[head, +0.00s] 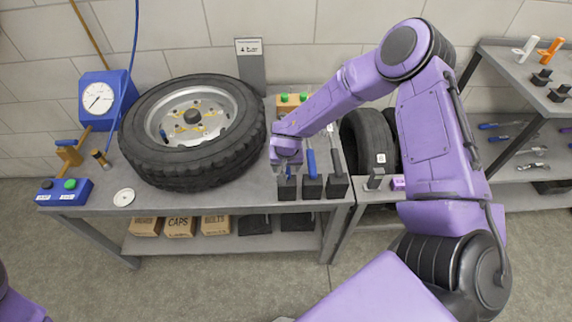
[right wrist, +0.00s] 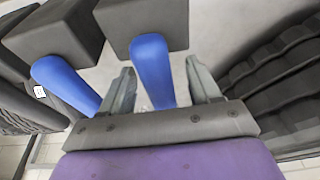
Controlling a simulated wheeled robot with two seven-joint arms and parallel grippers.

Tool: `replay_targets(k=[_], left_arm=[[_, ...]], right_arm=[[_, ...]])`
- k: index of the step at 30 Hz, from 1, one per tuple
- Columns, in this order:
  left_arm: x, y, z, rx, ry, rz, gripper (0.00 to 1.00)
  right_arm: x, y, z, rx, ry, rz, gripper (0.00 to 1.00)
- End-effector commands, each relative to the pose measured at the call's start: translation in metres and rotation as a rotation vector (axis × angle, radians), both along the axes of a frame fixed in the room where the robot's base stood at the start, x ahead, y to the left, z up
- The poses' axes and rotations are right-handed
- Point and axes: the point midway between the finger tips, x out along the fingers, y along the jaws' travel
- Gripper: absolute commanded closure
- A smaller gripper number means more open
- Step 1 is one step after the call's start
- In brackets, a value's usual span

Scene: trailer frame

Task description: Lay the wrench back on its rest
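My right gripper (head: 287,163) is at the leftmost of three black tool rests (head: 287,187) on the front edge of the bench. In the right wrist view its two fingers (right wrist: 163,88) stand open on either side of a blue handle (right wrist: 152,68), with a gap visible on the right. That handle stands in a black block (right wrist: 145,22). A second blue-handled tool (head: 311,162) stands in the middle rest (head: 312,188). A grey metal tool (head: 335,148) stands in the right rest (head: 337,188). I cannot tell which tool is the wrench. My left gripper is out of view.
A wheel with tyre (head: 150,165) lies on the bench left of the gripper. A blue gauge (head: 98,97) and a button box (head: 64,190) are further left. Upright tyres (head: 365,140) stand to the right. A tool shelf (head: 530,85) is at far right.

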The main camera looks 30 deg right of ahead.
Motion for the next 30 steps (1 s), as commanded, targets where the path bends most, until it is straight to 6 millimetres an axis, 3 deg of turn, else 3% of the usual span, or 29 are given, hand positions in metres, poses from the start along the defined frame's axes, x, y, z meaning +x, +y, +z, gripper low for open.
replay_targets(k=[5, 12, 18, 30], left_arm=[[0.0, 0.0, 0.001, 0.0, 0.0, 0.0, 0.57], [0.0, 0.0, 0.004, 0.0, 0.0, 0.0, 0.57], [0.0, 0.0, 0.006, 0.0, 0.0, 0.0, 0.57], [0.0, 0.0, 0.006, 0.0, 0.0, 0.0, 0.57]], right_arm=[[-0.002, 0.002, 0.009, 0.001, -0.001, 0.0, 0.38], [-0.013, 0.009, 0.064, 0.002, -0.005, -0.001, 0.38], [-0.022, 0.013, 0.096, 0.002, -0.001, 0.0, 0.38], [-0.024, 0.014, 0.102, 0.001, 0.001, 0.0, 0.38]])
